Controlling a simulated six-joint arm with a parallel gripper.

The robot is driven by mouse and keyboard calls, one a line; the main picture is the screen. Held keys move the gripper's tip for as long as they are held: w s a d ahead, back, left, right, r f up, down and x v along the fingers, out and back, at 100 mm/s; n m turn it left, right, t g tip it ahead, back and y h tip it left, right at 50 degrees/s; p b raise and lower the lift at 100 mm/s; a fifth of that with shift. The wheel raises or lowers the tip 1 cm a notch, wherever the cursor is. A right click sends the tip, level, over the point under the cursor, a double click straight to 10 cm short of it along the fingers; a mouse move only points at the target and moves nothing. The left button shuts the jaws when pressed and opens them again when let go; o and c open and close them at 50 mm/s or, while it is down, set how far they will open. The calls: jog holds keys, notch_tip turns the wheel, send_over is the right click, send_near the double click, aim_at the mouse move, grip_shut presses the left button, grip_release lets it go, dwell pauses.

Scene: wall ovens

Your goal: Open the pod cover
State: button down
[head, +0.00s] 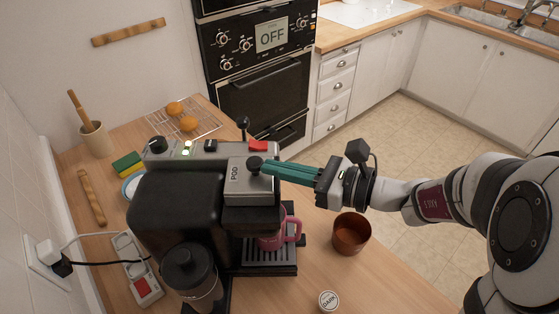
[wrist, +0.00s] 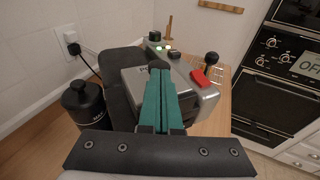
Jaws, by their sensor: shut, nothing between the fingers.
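The coffee machine (head: 175,205) stands on the wooden counter. Its silver pod cover (head: 238,186), marked POD, lies flat on top, with a black knob (head: 254,163) at its far edge. My gripper (head: 266,168) has its teal fingers together, with the tips right beside or touching the knob from the right. I cannot tell whether they touch. A pod marked DARK (head: 328,300) lies on the counter at the front.
A pink mug (head: 274,242) stands under the spout. A copper cup (head: 351,235) is on the counter below my gripper. A red tab (head: 258,146) and a black-knobbed lever (head: 243,125) are behind the cover. A black canister (head: 190,275) stands at the front left.

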aim_at(241, 182)
jog(key=a, duration=0.6)
jog(key=shift+s+a, duration=0.35)
jog(key=shift+a, duration=0.05)
jog(key=shift+d, duration=0.1)
jog(key=v, duration=1.3)
jog(key=s+a+f+n+g+h, duration=0.1)
jog(key=s+f+n+g+h, duration=0.3)
jog(key=s, duration=0.3)
jog(key=s+a+f+n+g+h, duration=0.2)
jog(key=s+n+g, duration=0.1)
jog(key=s+n, duration=0.35)
jog(key=s+d+f+n+h, duration=0.3)
jog(key=d+f+n+h, duration=0.1)
jog(key=d+n+h, duration=0.2)
jog(key=shift+s+d+t+h, duration=0.25)
jog(key=shift+d+t+h, duration=0.15)
jog(key=shift+d+h, duration=0.25)
